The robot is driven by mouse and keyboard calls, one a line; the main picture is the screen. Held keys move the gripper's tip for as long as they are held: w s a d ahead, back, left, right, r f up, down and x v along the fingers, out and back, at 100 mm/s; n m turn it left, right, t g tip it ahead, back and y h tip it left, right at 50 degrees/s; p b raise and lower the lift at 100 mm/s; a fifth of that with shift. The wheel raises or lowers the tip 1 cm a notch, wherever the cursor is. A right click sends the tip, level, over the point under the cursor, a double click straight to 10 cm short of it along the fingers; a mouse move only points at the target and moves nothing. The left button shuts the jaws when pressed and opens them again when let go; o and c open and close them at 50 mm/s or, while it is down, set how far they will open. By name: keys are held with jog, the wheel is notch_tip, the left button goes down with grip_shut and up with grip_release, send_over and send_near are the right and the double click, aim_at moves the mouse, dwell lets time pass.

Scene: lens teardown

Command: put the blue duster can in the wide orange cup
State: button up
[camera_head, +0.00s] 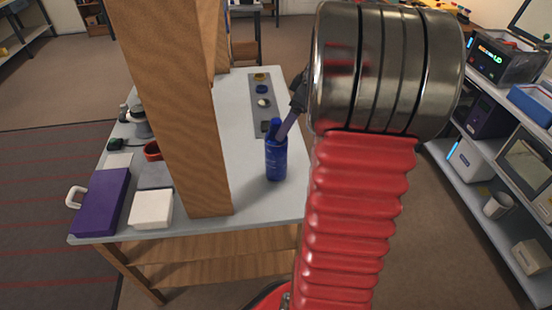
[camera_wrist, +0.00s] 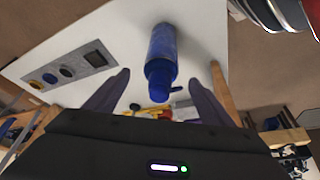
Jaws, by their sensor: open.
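The blue duster can (camera_head: 276,160) stands upright near the right edge of the grey table. In the wrist view the can (camera_wrist: 162,48) lies ahead, in line with the gap between my fingers, its top end towards me. My gripper (camera_head: 286,126) is open at the can's top, one finger showing beside it. In the wrist view the gripper (camera_wrist: 160,78) has its fingers spread on both sides of the can's top, with gaps showing. A red-orange rim (camera_head: 152,151), perhaps the wide orange cup, is partly hidden behind the wooden post.
The wooden post (camera_head: 180,120) blocks part of the table (camera_head: 243,200). A purple box (camera_head: 102,203) and a white box (camera_head: 151,209) lie at front left. A grey strip with several small round parts (camera_head: 260,114) lies behind the can. Shelves stand at right.

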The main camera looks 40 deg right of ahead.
aim_at(277, 144)
jog(key=x, duration=0.5)
jog(key=shift+w+f, duration=0.1)
jog(key=shift+f, duration=0.2)
jog(key=shift+x, duration=2.55)
jog(key=shift+a, duration=0.15)
grip_shut()
